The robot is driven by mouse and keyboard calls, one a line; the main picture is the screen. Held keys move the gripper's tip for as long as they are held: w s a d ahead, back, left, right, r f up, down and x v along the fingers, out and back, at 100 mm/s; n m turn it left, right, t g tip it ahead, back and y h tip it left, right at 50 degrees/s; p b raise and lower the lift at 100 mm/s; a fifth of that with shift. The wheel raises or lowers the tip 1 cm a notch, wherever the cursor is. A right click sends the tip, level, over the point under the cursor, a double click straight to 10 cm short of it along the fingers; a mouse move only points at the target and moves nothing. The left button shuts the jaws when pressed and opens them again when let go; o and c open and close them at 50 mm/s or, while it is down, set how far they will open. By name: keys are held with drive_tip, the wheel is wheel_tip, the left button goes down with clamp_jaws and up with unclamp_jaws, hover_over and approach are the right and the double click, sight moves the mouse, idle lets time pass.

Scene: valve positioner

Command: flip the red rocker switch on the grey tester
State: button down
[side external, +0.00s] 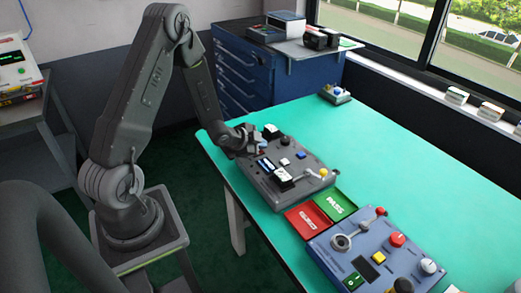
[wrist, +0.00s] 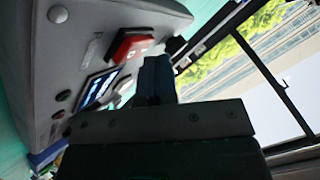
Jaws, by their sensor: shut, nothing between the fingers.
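The grey tester (side external: 310,162) lies on the green table, with knobs, a small screen and a lever on its top. In the wrist view its grey face (wrist: 75,35) fills the upper left, strongly tilted. The red rocker switch (wrist: 130,44) sits there in a dark frame near the tester's edge. I cannot make out its red face in the side view. My gripper (side external: 257,146) is low over the tester's far left part. Its fingers (wrist: 156,72) are shut and empty, just below and right of the switch in the wrist view. I cannot tell whether they touch it.
The tester's lever with a yellow knob (side external: 323,172) stands at its right. A red tray (side external: 306,221) and a green PASS tray (side external: 336,205) lie beside it. A blue control box (side external: 370,255) is in front.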

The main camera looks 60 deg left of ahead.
idle(0.4)
drive_tip(key=shift+s+r, duration=0.1)
drive_tip(key=shift+r, duration=0.6)
drive_tip(key=shift+r, duration=0.1)
drive_tip(key=shift+s+r, duration=0.2)
drive_tip(key=shift+r, duration=1)
drive_tip(key=shift+s+r, duration=0.15)
drive_tip(key=shift+r, duration=1)
